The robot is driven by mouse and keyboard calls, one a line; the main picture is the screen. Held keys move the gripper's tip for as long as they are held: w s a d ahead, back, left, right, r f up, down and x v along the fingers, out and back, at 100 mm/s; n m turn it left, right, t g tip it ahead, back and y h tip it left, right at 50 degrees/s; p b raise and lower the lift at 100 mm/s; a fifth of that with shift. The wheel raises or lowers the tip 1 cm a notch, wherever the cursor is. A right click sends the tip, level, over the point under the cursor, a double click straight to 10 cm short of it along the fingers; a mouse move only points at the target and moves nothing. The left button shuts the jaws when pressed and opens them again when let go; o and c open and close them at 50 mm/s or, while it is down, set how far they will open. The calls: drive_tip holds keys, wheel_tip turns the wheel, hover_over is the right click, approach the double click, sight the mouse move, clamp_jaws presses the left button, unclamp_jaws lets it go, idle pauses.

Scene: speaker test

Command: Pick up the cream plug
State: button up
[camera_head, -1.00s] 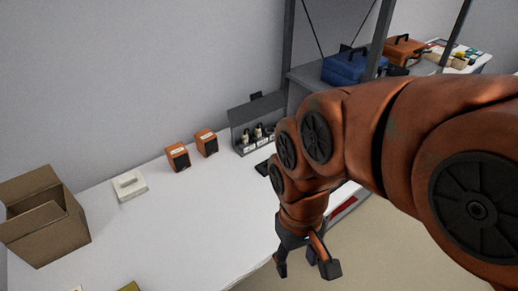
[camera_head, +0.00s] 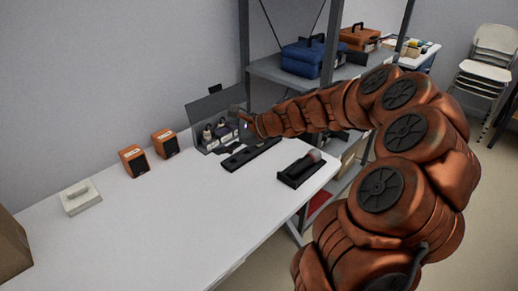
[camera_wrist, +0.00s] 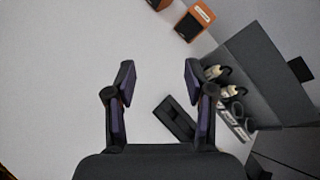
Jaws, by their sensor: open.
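Cream-coloured plugs stand close together in a grey rack (camera_head: 213,104) at the back of the white table. One cream plug (camera_head: 207,133) shows in the head view, and it appears in the wrist view (camera_wrist: 214,72) with another cream plug (camera_wrist: 230,92) beside it. I cannot tell which one the task means. My gripper (camera_wrist: 158,82) is open and empty in the wrist view, with its fingers spread wide over the table. The plugs lie just right of its right finger, apart from it. In the head view the gripper itself is hard to make out near the rack.
Two orange speakers (camera_head: 133,161) (camera_head: 165,143) stand left of the rack. A long black tray (camera_head: 250,153) and a dark holder (camera_head: 299,170) lie to its right. A white box (camera_head: 80,198) and a cardboard box (camera_head: 12,248) are at left. The table (camera_head: 190,220) front is clear.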

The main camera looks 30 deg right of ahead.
drive_tip(key=w+d+f+m+t+h+b, duration=0.25)
drive_tip(key=d+f+m, duration=0.3)
drive_tip(key=d, duration=0.65)
drive_tip(key=m+t+h, duration=0.2)
drive_tip(key=m, duration=0.4)
approach(263, 147)
drive_tip(key=r, duration=0.1)
drive_tip(key=w+r, duration=0.2)
drive_tip(key=shift+w+a+r, duration=0.1)
drive_tip(key=shift+a+r, duration=0.2)
drive_tip(key=shift+a, duration=0.05)
drive_tip(key=shift+f+b+x, duration=0.1)
drive_tip(key=shift+b+x, duration=0.15)
drive_tip(key=shift+x, duration=1.65)
drive_tip(key=shift+f+b+x, duration=0.15)
drive_tip(key=shift+b+x, duration=0.05)
drive_tip(key=shift+x, duration=1.75)
drive_tip(key=shift+c, duration=0.3)
drive_tip(key=shift+g+h, duration=0.25)
clamp_jaws()
